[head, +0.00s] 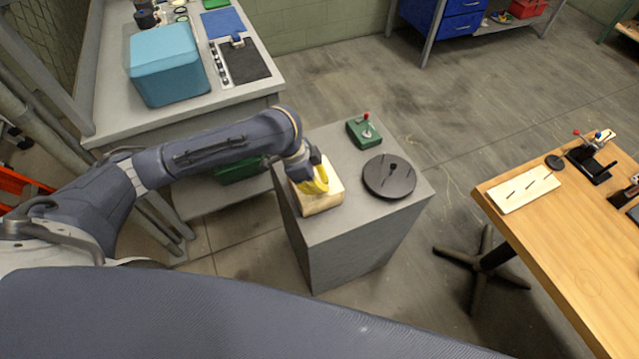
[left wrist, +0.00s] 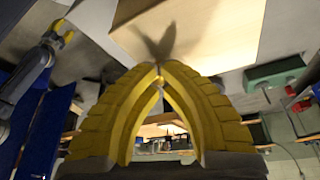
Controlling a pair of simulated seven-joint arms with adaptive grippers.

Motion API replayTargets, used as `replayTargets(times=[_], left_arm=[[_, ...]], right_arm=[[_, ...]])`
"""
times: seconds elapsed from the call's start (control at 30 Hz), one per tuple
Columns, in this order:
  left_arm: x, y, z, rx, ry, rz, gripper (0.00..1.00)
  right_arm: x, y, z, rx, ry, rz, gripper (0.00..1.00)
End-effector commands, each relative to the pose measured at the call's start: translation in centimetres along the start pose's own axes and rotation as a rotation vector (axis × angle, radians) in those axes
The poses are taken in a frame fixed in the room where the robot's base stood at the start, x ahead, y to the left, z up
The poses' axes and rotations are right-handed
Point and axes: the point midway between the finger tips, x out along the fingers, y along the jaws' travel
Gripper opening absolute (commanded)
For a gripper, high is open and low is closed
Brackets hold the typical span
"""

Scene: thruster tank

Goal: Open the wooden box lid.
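The wooden box (head: 318,204) is pale and sits at the left front part of the grey pedestal top (head: 355,218). Its pale top looks flat and closed. The box fills the upper middle of the left wrist view (left wrist: 215,35), with a finger shadow on it. My left gripper (head: 319,184) has yellow fingers over the top of the box. In the left wrist view the fingertips (left wrist: 160,76) meet with nothing between them, close to the box edge; contact is unclear. My right gripper (left wrist: 62,33) shows small in the left wrist view, its yellow fingers apart and away from the box.
A black round disc (head: 389,176) with a knob and a green device (head: 363,132) with a red-tipped lever share the pedestal. A teal case (head: 168,64) stands on the grey bench at left.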

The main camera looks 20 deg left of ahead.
Motion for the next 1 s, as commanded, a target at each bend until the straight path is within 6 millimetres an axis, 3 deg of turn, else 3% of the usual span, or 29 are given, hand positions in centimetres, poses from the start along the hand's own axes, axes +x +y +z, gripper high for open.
replayTargets(times=[0.47,0.8,1.0], left_arm=[[-0.1,-0.4,0.1,0.000,0.000,-0.001,0.00],[-1.3,-8.0,2.9,-0.003,-0.002,-0.004,0.00],[-1.7,-10.6,3.8,-0.001,0.002,-0.002,0.00]], right_arm=[[0.0,0.0,0.0,0.000,0.000,0.000,0.44],[0.0,0.0,0.1,0.000,-0.001,0.000,0.44],[0.0,0.0,0.1,0.000,-0.001,0.000,0.44]])
